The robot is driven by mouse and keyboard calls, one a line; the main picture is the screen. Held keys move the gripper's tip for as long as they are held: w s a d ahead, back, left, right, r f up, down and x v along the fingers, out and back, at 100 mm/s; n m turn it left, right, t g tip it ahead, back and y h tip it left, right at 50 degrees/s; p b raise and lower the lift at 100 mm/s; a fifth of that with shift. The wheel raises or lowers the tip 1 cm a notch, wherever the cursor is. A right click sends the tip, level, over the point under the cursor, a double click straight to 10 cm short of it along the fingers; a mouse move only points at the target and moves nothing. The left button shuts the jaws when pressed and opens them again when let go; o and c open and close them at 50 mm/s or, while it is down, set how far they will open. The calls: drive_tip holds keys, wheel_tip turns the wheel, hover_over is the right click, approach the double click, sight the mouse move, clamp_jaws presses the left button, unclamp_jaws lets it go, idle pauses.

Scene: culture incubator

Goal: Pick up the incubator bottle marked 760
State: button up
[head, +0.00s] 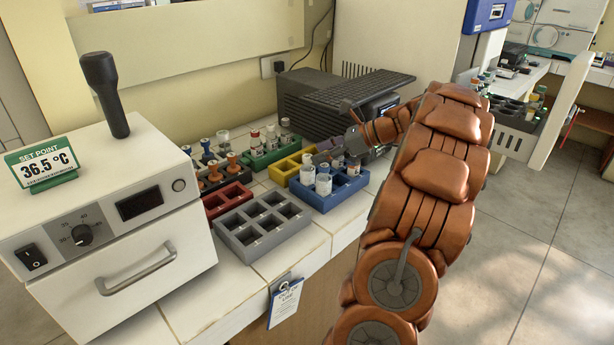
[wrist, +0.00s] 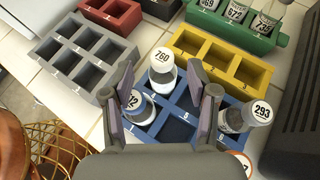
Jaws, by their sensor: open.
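The bottle marked 760 (wrist: 162,72) has a white cap and clear body. In the wrist view it stands in a corner slot of the blue rack (wrist: 176,133), which also shows in the head view (head: 345,194). My gripper (wrist: 163,82) is open above the rack, one finger on each side of the 760 bottle, with no visible contact. A bottle whose label reads 12 in part (wrist: 138,106) stands close by the left finger, which partly hides it. A bottle marked 293 (wrist: 238,118) is right of the right finger. In the head view my gripper (head: 338,156) is over the rack; labels there are unreadable.
A green rack (wrist: 232,36) holds marked bottles. A white incubator (head: 120,215) stands left; a dark keyboard device (head: 330,105) is behind.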

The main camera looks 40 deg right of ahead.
sight(308, 156)
drive_tip(key=x, duration=0.5)
drive_tip(key=shift+d, duration=0.1)
clamp_jaws()
idle(0.4)
